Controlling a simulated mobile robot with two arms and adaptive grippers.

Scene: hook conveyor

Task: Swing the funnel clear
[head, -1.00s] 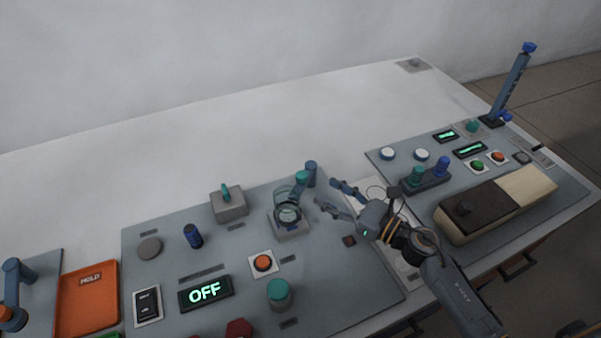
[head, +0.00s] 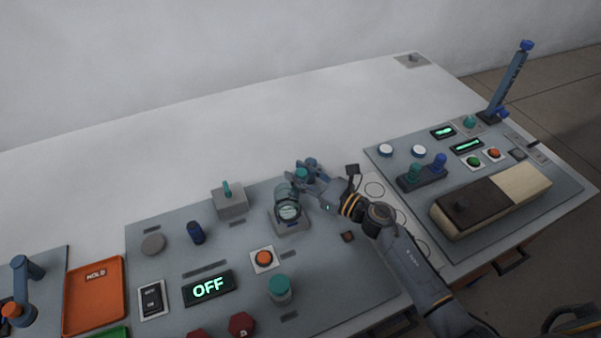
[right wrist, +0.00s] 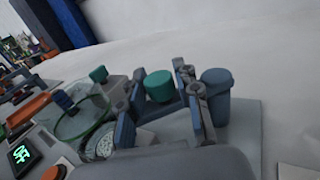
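The funnel (head: 287,192) is a clear, greenish cone over a round dish in the middle of the grey panel; it shows larger in the right wrist view (right wrist: 80,118). A teal knob (head: 301,174) stands beside it, near a blue post (head: 312,164). My right gripper (head: 308,178) is at the knob. In the right wrist view its fingers (right wrist: 160,95) stand apart on either side of the teal knob (right wrist: 159,86), and the blue post (right wrist: 217,85) is just outside the right finger. I see no clear grip on the knob. My left gripper is out of view.
A grey box with a teal lever (head: 229,202), a blue knob (head: 194,232), an orange button (head: 264,258) and a display reading OFF (head: 208,288) share the panel. An orange tray (head: 93,296) is at left.

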